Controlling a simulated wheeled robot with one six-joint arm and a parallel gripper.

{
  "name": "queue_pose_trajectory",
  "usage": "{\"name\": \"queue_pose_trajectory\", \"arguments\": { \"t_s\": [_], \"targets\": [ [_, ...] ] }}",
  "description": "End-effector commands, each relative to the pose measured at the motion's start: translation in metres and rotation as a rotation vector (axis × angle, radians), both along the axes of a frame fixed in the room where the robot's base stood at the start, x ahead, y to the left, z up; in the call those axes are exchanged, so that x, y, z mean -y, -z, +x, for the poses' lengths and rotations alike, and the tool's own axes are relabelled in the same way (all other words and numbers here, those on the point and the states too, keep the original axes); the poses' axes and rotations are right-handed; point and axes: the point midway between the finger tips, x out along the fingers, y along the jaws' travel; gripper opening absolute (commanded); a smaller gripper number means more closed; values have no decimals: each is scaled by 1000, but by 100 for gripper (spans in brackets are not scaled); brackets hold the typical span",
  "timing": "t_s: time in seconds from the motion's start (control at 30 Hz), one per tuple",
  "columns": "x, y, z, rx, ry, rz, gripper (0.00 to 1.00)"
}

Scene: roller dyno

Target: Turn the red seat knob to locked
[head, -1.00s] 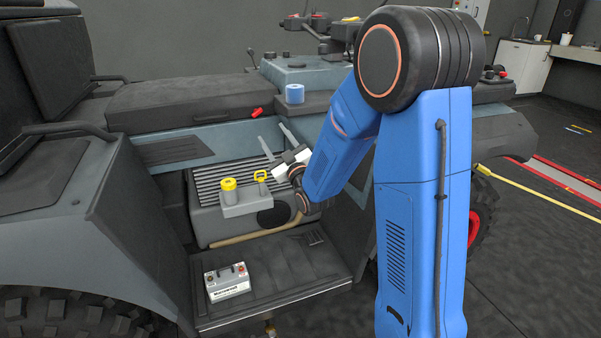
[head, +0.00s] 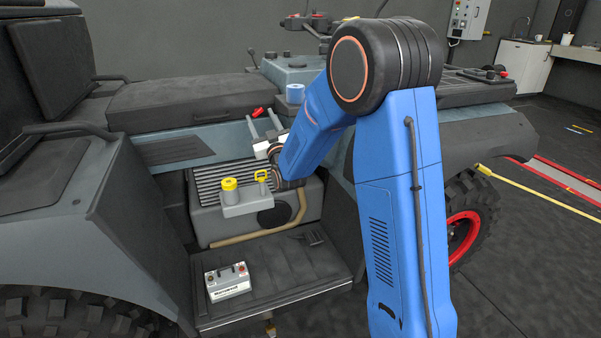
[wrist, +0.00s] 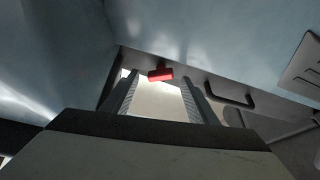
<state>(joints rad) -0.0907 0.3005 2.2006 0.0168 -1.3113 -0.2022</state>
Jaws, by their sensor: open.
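The red seat knob (head: 258,112) is on the vehicle's side below the seat, near the seat's front right corner. It also shows in the wrist view (wrist: 160,73), ahead of and between the fingertips, seen from below.
The black seat (head: 180,98) with a handle lies left of the knob.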

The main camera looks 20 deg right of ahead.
Motion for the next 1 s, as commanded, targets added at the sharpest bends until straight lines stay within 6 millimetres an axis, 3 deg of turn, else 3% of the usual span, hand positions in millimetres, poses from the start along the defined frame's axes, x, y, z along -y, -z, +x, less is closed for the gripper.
{"name": "queue_pose_trajectory", "arguments": {
  "t_s": [0.7,1.0],
  "targets": [
    [8,42,-107,0,1,-4,53],
    [11,56,-140,1,0,-4,53]
  ]
}}
